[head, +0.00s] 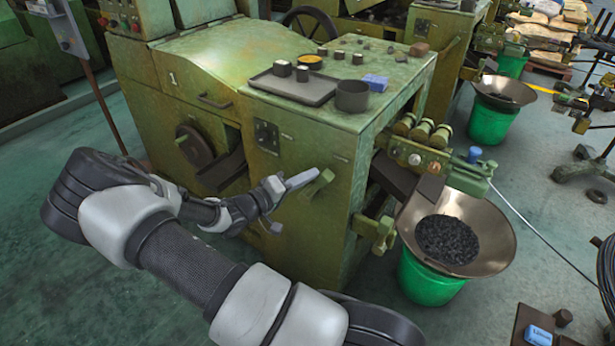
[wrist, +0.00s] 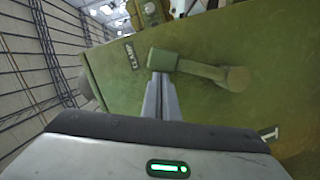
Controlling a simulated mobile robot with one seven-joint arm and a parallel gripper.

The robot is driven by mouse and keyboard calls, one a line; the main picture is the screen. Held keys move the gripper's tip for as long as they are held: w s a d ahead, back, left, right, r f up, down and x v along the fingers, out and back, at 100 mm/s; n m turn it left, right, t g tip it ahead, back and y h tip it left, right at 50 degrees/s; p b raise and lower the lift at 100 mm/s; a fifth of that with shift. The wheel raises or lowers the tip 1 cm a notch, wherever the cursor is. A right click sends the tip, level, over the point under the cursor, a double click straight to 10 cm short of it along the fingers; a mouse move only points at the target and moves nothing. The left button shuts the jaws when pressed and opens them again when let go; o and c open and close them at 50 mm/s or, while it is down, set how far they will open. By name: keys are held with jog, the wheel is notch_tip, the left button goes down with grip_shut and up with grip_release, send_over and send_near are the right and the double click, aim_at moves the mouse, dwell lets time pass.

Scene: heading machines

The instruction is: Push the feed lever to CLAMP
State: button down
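The feed lever (head: 319,184) is a green bar on the front of the green machine (head: 270,220). In the wrist view the lever (wrist: 200,68) runs from a round hub at right to a block-shaped handle at left. A dark plate marked CLAMP (wrist: 131,54) is just beyond the handle's upper left. My gripper (head: 312,175) is at the lever in the head view. In the wrist view its fingers (wrist: 161,80) are together, with their tips at the handle's lower edge. They appear to touch it, but I cannot be sure. Nothing shows between the fingers.
A metal pan of dark parts (head: 455,235) on a green bucket (head: 428,282) stands right of the machine. A handwheel (head: 193,146) is at left. Floor at left is clear.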

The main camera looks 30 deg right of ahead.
jog(key=shift+s+d+f, duration=0.15)
jog(key=shift+s, duration=0.15)
jog(key=w+a+r+p, duration=0.1)
jog(key=w+a+r, duration=0.1)
jog(key=a, duration=0.9)
jog(key=shift+a+r, duration=0.2)
jog(key=shift+r, duration=0.55)
